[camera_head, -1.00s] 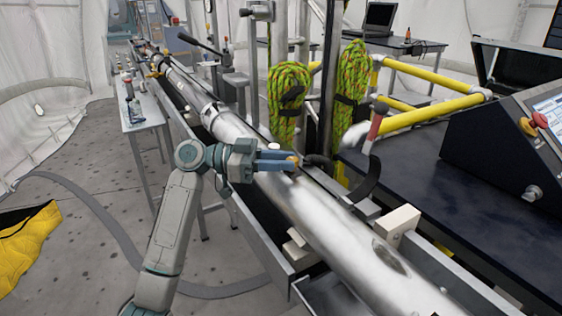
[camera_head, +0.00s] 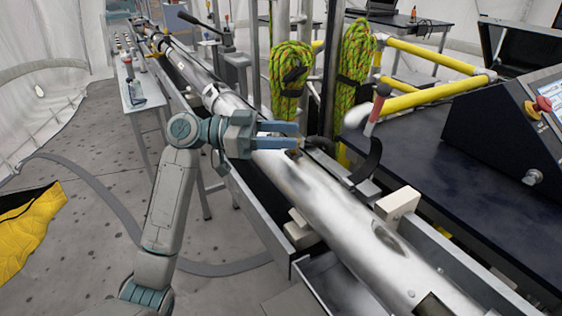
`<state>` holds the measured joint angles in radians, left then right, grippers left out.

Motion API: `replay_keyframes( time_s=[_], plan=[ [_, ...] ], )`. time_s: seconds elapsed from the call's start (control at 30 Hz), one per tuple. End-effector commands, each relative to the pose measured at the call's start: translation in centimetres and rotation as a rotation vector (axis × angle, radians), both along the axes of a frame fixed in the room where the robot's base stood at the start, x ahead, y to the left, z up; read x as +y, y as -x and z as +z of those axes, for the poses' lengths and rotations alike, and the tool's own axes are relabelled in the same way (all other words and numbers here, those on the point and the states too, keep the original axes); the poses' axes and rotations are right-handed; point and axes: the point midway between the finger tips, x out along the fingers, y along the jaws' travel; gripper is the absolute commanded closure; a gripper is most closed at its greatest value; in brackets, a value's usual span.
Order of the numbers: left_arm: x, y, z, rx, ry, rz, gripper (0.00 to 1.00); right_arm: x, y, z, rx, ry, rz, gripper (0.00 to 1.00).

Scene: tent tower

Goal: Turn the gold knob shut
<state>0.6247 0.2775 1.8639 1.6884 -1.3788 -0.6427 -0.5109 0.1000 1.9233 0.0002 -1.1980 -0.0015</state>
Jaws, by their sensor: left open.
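My left gripper (camera_head: 297,135) reaches in from the left over the tube. Its two blue fingers are parallel, apart and empty, pointing right. They look clear of the knob, though the height gap is hard to judge. My right gripper is not in view.
The tube lies in a long metal trough. A red-handled lever (camera_head: 377,108) with a dark curved part stands right of the knob. Green rope coils (camera_head: 291,80) hang behind. A dark table (camera_head: 440,170) with a control box (camera_head: 510,130) is at right.

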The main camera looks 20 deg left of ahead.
Motion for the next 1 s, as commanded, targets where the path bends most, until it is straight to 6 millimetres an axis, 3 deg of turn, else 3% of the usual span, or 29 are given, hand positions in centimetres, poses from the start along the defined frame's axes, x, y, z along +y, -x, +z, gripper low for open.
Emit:
replay_keyframes(
  time_s=[0.3, 0.5, 0.7, 1.0],
  plan=[
    [-1.8, 7.6, 0.7, -0.004, -0.001, 0.000, 0.54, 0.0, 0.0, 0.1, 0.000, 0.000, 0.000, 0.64],
    [-2.6, 10.7, 1.1, -0.001, 0.000, 0.001, 0.54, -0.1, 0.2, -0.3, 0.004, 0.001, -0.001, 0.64],
    [-2.9, 12.0, 1.2, -0.001, 0.000, 0.001, 0.54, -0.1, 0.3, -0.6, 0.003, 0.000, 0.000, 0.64],
    [-2.9, 12.0, 1.2, -0.001, 0.000, 0.001, 0.54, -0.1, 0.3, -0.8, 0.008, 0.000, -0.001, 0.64]
  ],
)
